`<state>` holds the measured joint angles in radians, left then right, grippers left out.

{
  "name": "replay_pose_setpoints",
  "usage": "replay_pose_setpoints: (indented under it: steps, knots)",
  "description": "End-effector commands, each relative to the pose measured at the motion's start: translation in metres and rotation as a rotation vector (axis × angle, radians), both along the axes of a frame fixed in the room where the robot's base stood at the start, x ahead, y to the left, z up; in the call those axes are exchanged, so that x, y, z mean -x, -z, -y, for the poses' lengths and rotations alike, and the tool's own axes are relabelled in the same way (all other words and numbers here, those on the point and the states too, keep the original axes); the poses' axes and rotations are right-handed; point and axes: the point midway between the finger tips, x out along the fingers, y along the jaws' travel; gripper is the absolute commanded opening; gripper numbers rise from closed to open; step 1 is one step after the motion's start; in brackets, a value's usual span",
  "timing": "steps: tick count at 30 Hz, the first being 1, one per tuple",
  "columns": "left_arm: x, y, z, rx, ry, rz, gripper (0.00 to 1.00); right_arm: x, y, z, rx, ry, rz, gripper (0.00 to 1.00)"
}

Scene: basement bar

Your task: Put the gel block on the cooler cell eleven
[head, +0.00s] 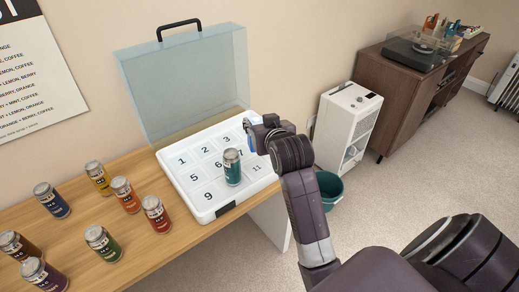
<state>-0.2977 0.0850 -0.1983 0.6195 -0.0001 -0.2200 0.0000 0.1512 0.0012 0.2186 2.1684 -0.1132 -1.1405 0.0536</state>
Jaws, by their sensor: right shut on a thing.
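The open white cooler (188,204) stands on the wooden counter with its clear lid raised. Its top has numbered cells. Cell eleven (257,168) shows at the near right and looks bare. My right gripper (250,132) is over the far right part of the cooler, above and behind cell eleven. It is shut on a small blue piece, apparently the gel block, mostly hidden by the fingers. The gripper and wrist cover the cells at the right edge. A teal can (232,168) stands upright on the cooler, around cell ten, left of cell eleven. My left gripper is out of view.
Several cans stand on the counter left of the cooler, among them a red one (156,214) and a green one (103,243). The raised lid (185,85) is behind the cooler. A white appliance (346,125) and a green bin (329,188) are on the floor to the right.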

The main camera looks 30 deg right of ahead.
Motion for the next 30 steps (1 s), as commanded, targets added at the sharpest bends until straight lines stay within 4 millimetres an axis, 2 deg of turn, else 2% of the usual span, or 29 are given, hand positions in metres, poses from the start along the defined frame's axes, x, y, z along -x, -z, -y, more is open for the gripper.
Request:
replay_pose_setpoints:
  steps: [1, 3, 6, 11, 18, 30]
  knots:
    - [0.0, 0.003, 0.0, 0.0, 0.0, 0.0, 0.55, 0.001, 0.015, 0.0, -0.001, 0.0, -0.003, 0.0]
    - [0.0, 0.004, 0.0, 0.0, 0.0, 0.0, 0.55, 0.001, 0.03, 0.0, -0.002, 0.0, -0.003, 0.0]
    - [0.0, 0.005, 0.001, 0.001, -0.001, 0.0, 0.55, 0.001, 0.045, 0.0, -0.001, 0.0, -0.001, 0.0]
    - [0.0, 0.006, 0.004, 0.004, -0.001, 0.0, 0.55, 0.0, 0.055, 0.0, 0.0, 0.0, 0.003, 0.0]
    - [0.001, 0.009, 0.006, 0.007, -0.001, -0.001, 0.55, 0.0, 0.09, 0.0, 0.0, 0.0, 0.001, 0.0]
    - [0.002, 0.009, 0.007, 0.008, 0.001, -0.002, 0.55, 0.0, 0.096, 0.0, 0.0, 0.0, 0.004, 0.0]
